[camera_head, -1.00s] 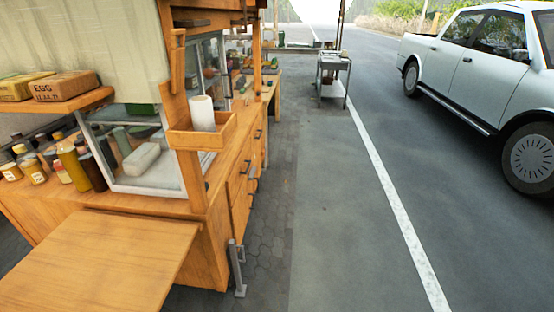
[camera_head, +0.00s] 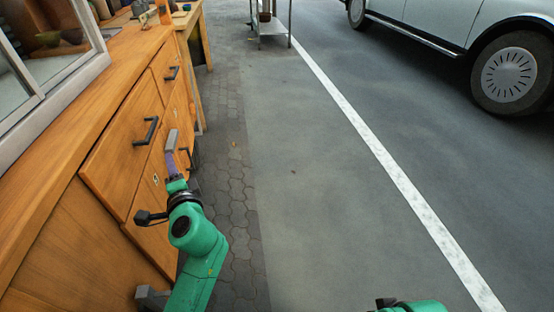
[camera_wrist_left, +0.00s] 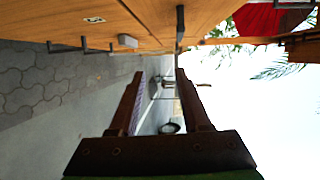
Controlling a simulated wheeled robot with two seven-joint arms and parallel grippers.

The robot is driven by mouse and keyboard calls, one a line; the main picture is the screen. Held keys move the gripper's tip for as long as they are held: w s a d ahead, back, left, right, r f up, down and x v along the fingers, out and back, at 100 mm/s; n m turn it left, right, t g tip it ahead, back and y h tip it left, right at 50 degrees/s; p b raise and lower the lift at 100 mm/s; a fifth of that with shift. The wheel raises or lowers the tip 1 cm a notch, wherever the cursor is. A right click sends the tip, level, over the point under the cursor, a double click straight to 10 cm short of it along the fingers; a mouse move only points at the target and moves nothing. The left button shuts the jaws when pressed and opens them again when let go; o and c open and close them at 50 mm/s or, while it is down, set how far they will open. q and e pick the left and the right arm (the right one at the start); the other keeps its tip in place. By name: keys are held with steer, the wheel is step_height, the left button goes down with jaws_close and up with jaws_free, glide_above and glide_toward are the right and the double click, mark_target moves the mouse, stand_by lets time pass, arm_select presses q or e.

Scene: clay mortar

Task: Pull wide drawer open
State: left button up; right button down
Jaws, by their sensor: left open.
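The wide drawer (camera_head: 118,150) is the large wooden front on the cart's side, at the left of the head view. It looks shut, flush with the cart. My left gripper (camera_head: 172,158) is just right of and below that handle, beside the cart, apart from the handle as far as I can tell. In the left wrist view the gripper (camera_wrist_left: 159,75) is open, with nothing between its fingers. Dark handles show at the top of that view; I cannot tell which is the wide drawer's. My right gripper is out of view.
More drawers with dark handles (camera_head: 172,73) lie farther along the cart. The wooden counter (camera_head: 75,110) runs above. Paving (camera_head: 232,200) and road to the right are open. A metal trolley (camera_head: 272,28) and a white car (camera_head: 440,20) stand beyond.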

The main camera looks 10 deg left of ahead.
mark_target(153, 132)
arm_select(q)
steer(key=shift+n+y, duration=0.3)
steer(key=shift+y, duration=0.4)
steer(key=r+x, duration=0.1)
steer(key=x, duration=0.3)
steer(key=r+x, duration=0.1)
steer(key=x, duration=0.4)
steer(key=s+a+r+b+x, duration=0.1)
steer(key=x, duration=0.4)
steer(key=shift+w+a, duration=0.2)
steer(key=shift+w, duration=0.05)
jaws_close()
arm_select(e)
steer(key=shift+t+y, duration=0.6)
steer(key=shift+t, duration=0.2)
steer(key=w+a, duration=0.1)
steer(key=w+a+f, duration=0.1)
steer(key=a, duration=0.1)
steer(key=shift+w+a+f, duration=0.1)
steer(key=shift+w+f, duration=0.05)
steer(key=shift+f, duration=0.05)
arm_select(q)
steer(key=shift+f, duration=0.1)
